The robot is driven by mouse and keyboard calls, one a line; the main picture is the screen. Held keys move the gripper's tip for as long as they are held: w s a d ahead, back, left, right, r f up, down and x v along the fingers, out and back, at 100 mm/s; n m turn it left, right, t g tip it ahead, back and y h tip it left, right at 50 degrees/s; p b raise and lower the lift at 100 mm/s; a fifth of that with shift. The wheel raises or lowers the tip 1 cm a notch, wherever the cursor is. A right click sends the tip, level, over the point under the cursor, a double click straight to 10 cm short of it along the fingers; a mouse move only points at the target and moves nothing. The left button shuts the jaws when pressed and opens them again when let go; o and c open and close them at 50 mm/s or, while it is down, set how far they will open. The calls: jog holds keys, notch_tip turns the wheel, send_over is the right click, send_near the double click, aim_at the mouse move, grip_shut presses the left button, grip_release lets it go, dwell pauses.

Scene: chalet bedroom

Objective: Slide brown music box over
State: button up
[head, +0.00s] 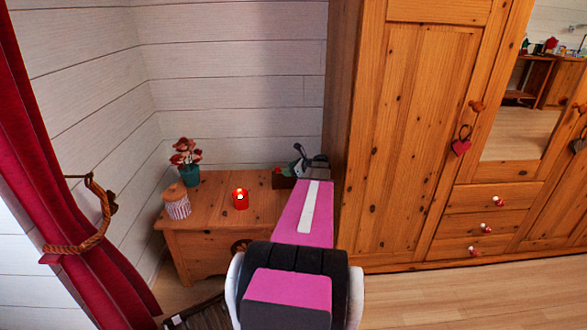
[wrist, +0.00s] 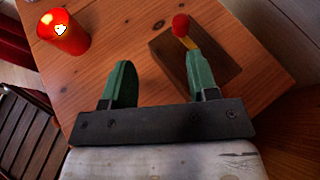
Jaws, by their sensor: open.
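The brown music box (wrist: 224,68) is a dark wooden box on the wooden chest in the wrist view, with a red knob (wrist: 180,25) on a yellow stem. In the head view the box (head: 283,181) shows at the chest's back right, partly hidden by my pink arm. My gripper (wrist: 160,80) is open with its two green fingers spread and nothing between them. In the wrist view its right finger overlaps the box, and its left finger is left of the box over bare wood. Contact cannot be told.
A red cup-like item (head: 240,199) stands left of the box. A striped jar (head: 177,204) and a potted plant (head: 188,165) are at the chest's left end. A wardrobe (head: 410,130) closes off the right side. The chest top (head: 212,190) is bare between jar and cup.

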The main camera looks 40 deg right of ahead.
aim_at(278, 167)
jog(key=d, duration=0.1)
jog(key=d+m, duration=0.1)
jog(key=shift+s+d+r+t, duration=0.2)
jog(key=shift+d+t, duration=0.2)
jog(key=shift+h, duration=0.3)
jog(key=x, duration=1.1)
jog(key=shift+s, duration=0.1)
grip_shut()
